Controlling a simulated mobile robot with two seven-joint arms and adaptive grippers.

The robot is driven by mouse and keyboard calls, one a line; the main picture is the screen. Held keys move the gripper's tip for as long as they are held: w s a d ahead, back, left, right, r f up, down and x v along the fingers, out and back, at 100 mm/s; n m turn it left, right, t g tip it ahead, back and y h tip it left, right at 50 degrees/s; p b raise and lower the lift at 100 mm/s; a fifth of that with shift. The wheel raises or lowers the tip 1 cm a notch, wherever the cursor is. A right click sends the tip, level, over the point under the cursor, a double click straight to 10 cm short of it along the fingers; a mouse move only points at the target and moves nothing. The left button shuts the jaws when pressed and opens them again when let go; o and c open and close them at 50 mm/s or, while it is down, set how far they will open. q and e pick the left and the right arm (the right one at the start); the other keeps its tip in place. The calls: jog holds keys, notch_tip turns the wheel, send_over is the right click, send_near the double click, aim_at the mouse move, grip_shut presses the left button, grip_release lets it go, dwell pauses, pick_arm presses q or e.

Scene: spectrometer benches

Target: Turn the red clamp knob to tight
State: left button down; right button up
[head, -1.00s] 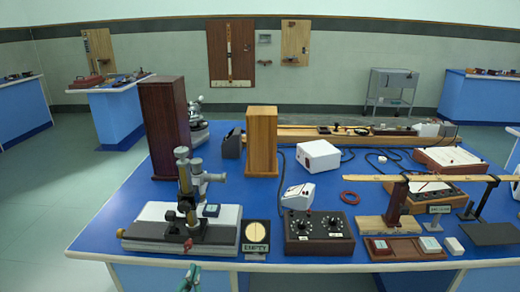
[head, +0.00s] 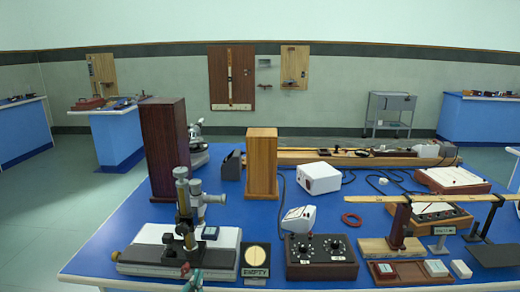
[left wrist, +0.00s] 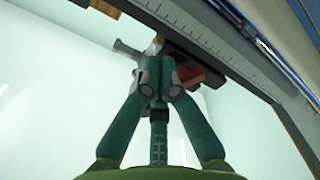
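The red clamp knob (head: 185,268) is a small red spot at the front of the microscope stand (head: 183,215), above the front edge of its base. My left gripper (head: 193,279) is teal and sits just below and right of the knob. In the left wrist view the red knob (left wrist: 200,75) shows behind and right of the fingertips (left wrist: 158,78), partly hidden by them. The fingers come together at the tips and look shut. No knob shows between them, and I cannot tell whether they touch it. My right gripper is out of view.
The microscope's white and black base (head: 150,262) stands near the front edge of the blue bench (head: 110,240). An "EMPTY" plate (head: 256,260) and a dark dial box (head: 320,262) stand to its right. A tall dark red cabinet (head: 165,145) is behind.

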pick_arm(q)
jog(key=shift+a+p, duration=0.3)
jog(key=shift+a, duration=0.3)
dwell(0.6)
jog(key=shift+f+p, duration=0.1)
jog(key=shift+p, duration=0.2)
jog(key=shift+a+f, duration=0.1)
jog(key=shift+f, duration=0.1)
jog(key=shift+f+p, duration=0.15)
jog(key=shift+p, duration=0.25)
jog(key=shift+a+f+p, duration=0.3)
jog(key=shift+a+f, duration=0.05)
jog(key=shift+a, duration=0.05)
dwell(0.3)
jog(key=s+p, duration=0.3)
jog(key=s, duration=0.3)
jog(key=shift+d+f, duration=0.2)
jog(key=shift+f, duration=0.1)
